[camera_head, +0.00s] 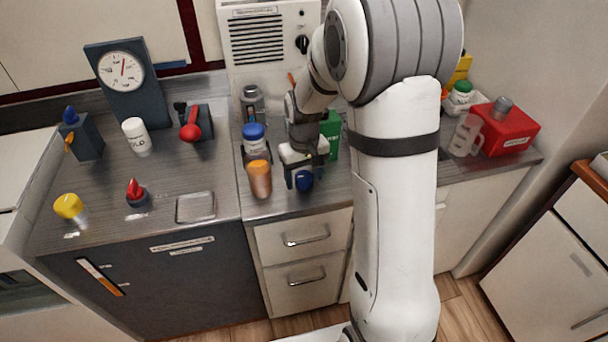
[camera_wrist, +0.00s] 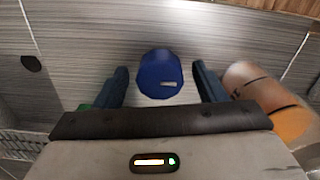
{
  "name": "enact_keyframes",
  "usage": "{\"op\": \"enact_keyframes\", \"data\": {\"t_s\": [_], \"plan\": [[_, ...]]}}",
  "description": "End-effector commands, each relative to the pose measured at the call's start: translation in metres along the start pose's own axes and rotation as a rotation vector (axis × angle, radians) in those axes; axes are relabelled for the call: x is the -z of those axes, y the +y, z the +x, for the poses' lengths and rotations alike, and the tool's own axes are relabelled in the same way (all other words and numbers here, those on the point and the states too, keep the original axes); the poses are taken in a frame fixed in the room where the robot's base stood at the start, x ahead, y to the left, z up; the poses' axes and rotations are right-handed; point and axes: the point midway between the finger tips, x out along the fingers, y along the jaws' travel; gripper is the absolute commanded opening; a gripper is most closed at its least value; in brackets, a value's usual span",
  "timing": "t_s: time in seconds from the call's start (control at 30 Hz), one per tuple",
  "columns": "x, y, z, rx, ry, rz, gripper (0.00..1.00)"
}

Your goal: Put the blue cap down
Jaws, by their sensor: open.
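The blue cap (camera_head: 304,181) is at the front of the grey counter, below my gripper, and appears to rest on the counter. In the wrist view the blue cap (camera_wrist: 160,76) sits between the two dark fingers, with a gap on each side. My gripper (camera_head: 303,176) points down over it and is open; in the wrist view its fingers (camera_wrist: 160,72) stand apart on either side of the cap. The cap's underside is hidden.
An orange bottle (camera_head: 259,180) stands close to the left of my gripper. Behind it is a white bottle with a blue top (camera_head: 254,139). A green container (camera_head: 331,135) stands behind my gripper. A metal tray (camera_head: 195,207) lies left. A red box (camera_head: 508,128) is far right.

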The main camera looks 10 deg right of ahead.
Motion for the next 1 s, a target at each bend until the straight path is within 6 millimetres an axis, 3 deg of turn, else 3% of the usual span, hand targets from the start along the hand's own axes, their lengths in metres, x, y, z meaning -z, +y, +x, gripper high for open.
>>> {"op": "enact_keyframes", "data": {"t_s": [0.27, 0.7, 1.0], "plan": [[0.001, 0.001, -0.01, 0.0, 0.003, 0.001, 0.64], [0.0, 0.001, -0.098, -0.001, 0.004, 0.002, 0.64], [-0.008, 0.0, -0.127, -0.002, 0.01, 0.008, 0.64]]}}
